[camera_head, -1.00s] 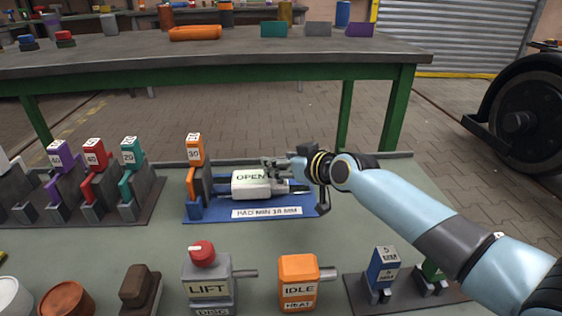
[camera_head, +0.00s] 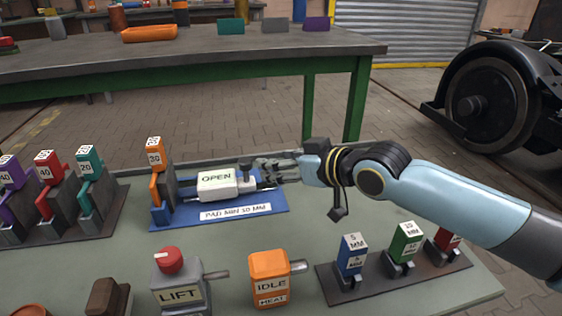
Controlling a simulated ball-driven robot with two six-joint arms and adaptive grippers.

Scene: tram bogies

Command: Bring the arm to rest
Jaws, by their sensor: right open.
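My right gripper (camera_head: 268,170) is at the middle of the near bench, its arm coming in from the right. Its fingers are open and point left, at the right end of a white box labelled OPEN (camera_head: 217,184). Whether the fingers touch the box I cannot tell. The box sits on a blue plate (camera_head: 275,205) with a label reading PAD MIN 10 MM. An orange gauge marked 30 (camera_head: 155,156) stands at the plate's left end. My left gripper is not in view.
Purple, red (camera_head: 49,170) and teal gauges stand in a rack at the left. A LIFT box with a red knob (camera_head: 169,260) and an orange IDLE box (camera_head: 270,278) stand in front. Blue, green and red blocks (camera_head: 407,242) are at front right. A black wheel (camera_head: 490,102) stands beyond.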

